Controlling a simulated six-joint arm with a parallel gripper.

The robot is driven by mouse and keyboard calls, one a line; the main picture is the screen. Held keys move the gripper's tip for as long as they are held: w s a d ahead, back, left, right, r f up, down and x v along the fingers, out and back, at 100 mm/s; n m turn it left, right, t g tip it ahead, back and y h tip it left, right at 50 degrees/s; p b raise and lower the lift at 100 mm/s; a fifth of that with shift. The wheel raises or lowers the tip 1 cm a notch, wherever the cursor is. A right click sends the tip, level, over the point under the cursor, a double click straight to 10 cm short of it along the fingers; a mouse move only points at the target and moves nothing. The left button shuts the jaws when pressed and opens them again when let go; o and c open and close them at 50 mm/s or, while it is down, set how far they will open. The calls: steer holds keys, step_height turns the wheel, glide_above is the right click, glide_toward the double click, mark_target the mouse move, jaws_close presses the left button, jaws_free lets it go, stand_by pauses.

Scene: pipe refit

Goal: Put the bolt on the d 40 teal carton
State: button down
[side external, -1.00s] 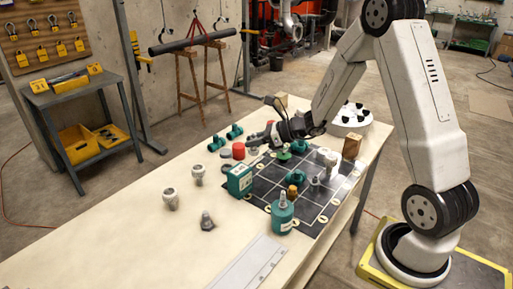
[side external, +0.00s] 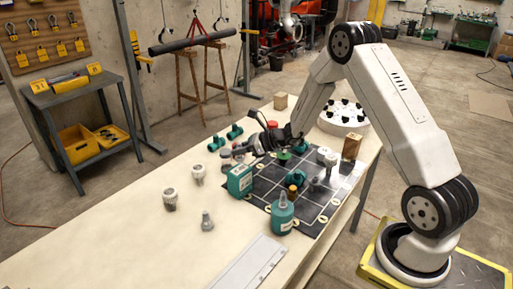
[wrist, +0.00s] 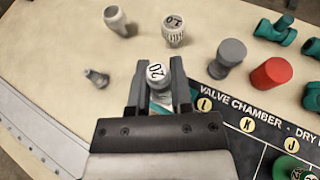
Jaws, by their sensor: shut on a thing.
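My gripper (side external: 236,154) is low above the table, just behind the carton in the picture.
White-topped pieces (side external: 170,200) (side external: 198,174) stand left of the carton. A grey cylinder (wrist: 227,58) and a red cylinder (wrist: 271,72) stand near my gripper. The near-left table is clear.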

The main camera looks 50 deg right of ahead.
mark_target(243, 156)
steer(key=shift+w+f, duration=0.3)
steer(key=shift+f, duration=1.5)
steer(key=shift+f, duration=0.15)
steer(key=c, duration=0.5)
jaws_free()
steer(key=shift+s+d+r, duration=0.35)
steer(key=shift+s, duration=0.1)
steer(key=v, duration=1.1)
steer(key=shift+a, duration=0.15)
